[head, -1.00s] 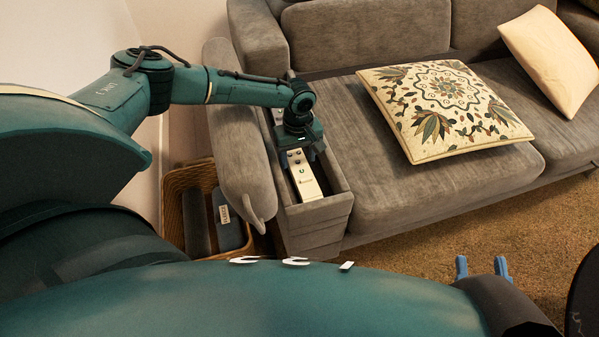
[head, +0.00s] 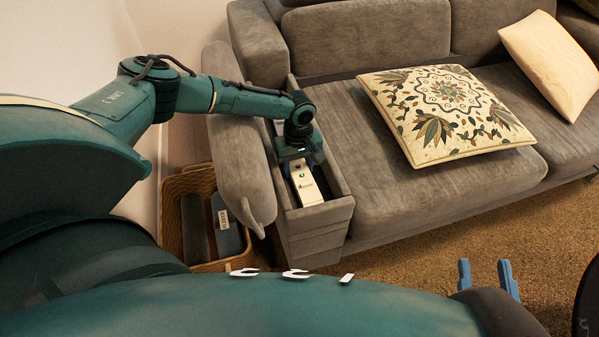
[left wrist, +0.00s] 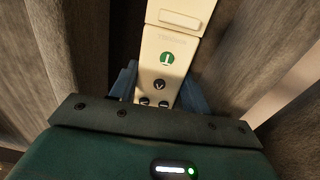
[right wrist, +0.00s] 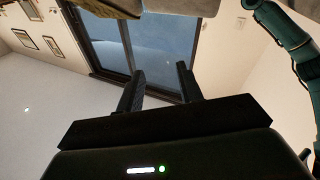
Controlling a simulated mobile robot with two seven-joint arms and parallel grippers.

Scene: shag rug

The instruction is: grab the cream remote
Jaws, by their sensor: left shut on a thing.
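The cream remote (head: 305,184) is in the narrow compartment in the sofa's arm. In the left wrist view the remote (left wrist: 174,52) shows a green round button and several dark buttons. My left gripper (head: 301,163) reaches down into the compartment and is shut on the remote, with one blue finger on each side of it. The remote's upper end is hidden under the gripper. My right gripper (head: 487,275) is at the lower right of the head view, far from the remote. Its two fingers stand apart with nothing between them, as the right wrist view (right wrist: 158,88) also shows.
The compartment's walls (head: 335,183) stand close around the left gripper. A wicker basket (head: 168,215) with dark items stands left of the sofa arm (head: 240,160). A patterned cushion (head: 440,110) lies on the seat. The brown rug (head: 480,230) in front is clear.

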